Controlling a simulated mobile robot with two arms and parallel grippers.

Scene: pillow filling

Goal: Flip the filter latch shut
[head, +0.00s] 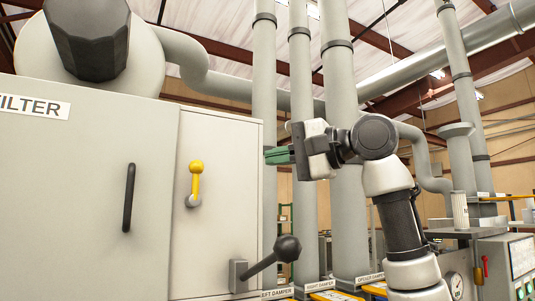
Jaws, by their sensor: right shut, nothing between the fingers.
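The filter cabinet (70,200) is a grey box with a FILTER label (33,106) at its upper left. A yellow latch lever (195,180) with a ball end stands upright from a grey pivot on the cabinet's right-hand panel. A black vertical handle (128,198) is on the door to its left. My right gripper (272,155) has green fingertips, is shut and empty, and points left near the cabinet's right edge. It is apart from the yellow latch, to its right and slightly higher in the picture. My left gripper is not in view.
A black lever (265,260) with a ball knob sticks out rightward at the cabinet's lower right. Vertical grey pipes (345,100) stand behind my right arm. Damper labels (320,285) line the bottom. A control console (500,262) is at the right.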

